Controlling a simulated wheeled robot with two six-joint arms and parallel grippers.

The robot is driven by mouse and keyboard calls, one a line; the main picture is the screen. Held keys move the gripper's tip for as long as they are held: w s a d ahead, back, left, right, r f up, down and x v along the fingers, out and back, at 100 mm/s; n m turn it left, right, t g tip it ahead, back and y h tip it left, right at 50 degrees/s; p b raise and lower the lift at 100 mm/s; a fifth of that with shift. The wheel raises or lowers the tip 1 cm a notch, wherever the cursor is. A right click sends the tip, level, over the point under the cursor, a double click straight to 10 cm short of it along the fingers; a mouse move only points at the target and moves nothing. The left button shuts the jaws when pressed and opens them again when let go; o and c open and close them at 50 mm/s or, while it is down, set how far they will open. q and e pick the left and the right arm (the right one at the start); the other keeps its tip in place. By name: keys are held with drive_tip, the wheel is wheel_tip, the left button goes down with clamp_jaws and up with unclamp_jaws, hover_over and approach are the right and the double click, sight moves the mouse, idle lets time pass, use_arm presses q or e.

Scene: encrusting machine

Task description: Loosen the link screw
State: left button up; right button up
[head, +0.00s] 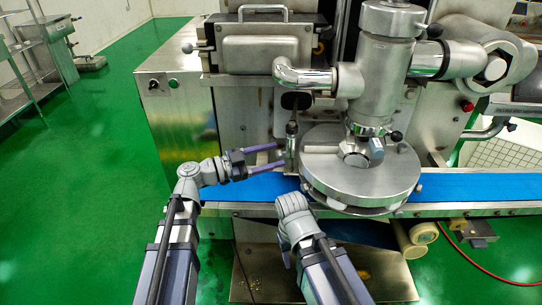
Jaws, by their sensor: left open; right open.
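A slim upright metal part with a dark top (292,128), which looks like the link screw, stands left of the round metal drum (345,180). My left gripper (283,156) is open, with its purple fingers pointing right. Its fingertips are at the lower part of this upright piece; I cannot tell whether they touch it. My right arm comes up from the bottom, and its grey wrist is in front of the blue belt, below the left gripper. The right gripper's fingers are hidden behind that wrist.
The blue conveyor belt (450,187) runs across under the drum. A thick metal pipe and column (384,75) stand above and behind it. A steel cabinet (180,115) is behind my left arm. Green floor (110,150) is free at the left. A red hose (470,262) lies at lower right.

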use_arm(q)
clamp_jaws()
idle(0.5)
